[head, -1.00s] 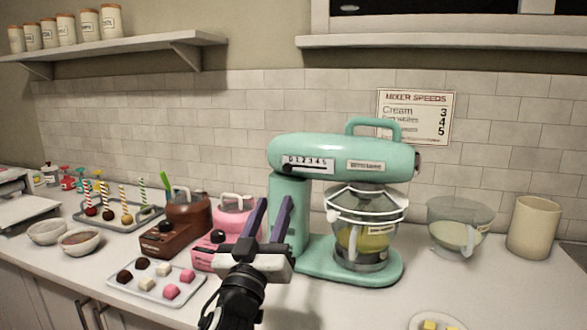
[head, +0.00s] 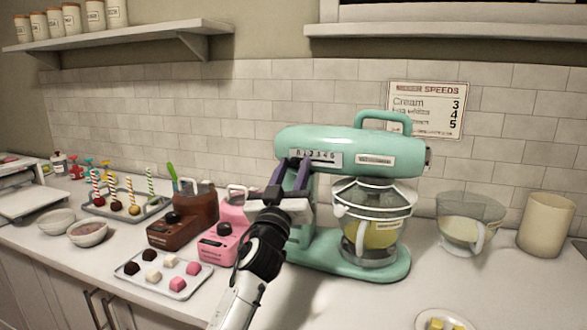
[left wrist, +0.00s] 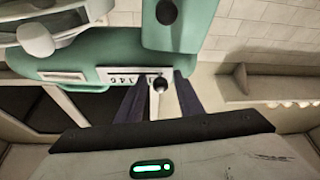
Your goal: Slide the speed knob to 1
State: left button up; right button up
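The teal stand mixer (head: 350,142) stands on the counter. Its white speed scale (head: 322,157) is on the side of the head, with digits in a row above a dark slot. The small round knob (left wrist: 160,84) shows in the left wrist view near the right end of the scale, where the scale appears upside down. My left gripper (head: 291,164) is at the left end of the scale, its fingers open on either side of the knob. Small gaps show between knob and fingers. The fingers partly hide the low-number end, so the exact setting cannot be read. My right gripper is not in view.
A glass bowl (head: 375,222) hangs under the mixer head. Pink (head: 222,240) and brown (head: 175,228) machines and a sweets tray (head: 138,281) stand left of my arm. A glass jug (head: 470,220) and beige canister (head: 546,224) stand right.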

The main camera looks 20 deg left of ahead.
pick_arm(q)
grip_shut()
jog(key=shift+d+b, duration=0.5)
jog(key=shift+d, duration=0.25)
grip_release()
jog(key=shift+a, duration=0.1)
jog(key=b+v, duration=0.1)
jog(key=v, duration=0.9)
jog(key=shift+s, duration=0.2)
jog(key=shift+f, duration=0.1)
